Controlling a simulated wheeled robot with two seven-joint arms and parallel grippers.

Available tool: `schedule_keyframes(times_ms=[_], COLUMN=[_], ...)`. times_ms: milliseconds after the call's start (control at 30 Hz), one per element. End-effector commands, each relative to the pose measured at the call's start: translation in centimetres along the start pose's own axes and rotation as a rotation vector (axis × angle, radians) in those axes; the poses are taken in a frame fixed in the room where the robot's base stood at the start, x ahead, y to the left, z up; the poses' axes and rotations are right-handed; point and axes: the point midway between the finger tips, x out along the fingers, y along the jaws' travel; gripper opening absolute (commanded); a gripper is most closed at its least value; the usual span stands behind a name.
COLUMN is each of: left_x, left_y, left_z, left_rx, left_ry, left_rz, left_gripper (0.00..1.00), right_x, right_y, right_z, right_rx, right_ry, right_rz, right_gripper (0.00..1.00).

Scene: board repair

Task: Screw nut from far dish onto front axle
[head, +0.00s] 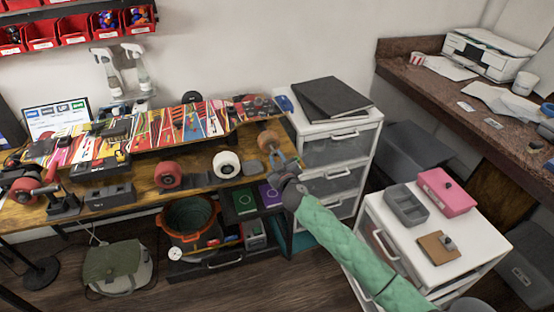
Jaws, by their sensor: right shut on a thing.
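The skateboard (185,125) lies upside down along the wooden workbench, its colourful underside up. At its right end, a brownish wheel (268,139) sits by the axle. My right gripper (284,162) is just below and to the right of that wheel, at the bench's right end. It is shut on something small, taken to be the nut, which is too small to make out. I cannot tell whether it touches the axle. A small grey dish-like thing (252,168) lies on the bench left of the gripper. My left gripper is not in view.
A white drawer unit (345,130) stands close behind my right gripper. A lower white cabinet (465,249) carries a grey tray (405,207) and a pink box (446,190).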

Motion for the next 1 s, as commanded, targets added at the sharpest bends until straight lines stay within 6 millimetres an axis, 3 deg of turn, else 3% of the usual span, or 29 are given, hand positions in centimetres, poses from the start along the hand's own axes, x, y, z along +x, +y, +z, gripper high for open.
schedule_keyframes(times_ms=[1000], left_x=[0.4], left_y=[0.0], left_z=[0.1], left_rx=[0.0], left_ry=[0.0], left_rz=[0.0], left_gripper=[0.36], right_x=[1.3], right_y=[0.0], right_z=[0.0], right_rx=[0.0], right_ry=[0.0], right_rz=[-0.001], right_gripper=[0.06])
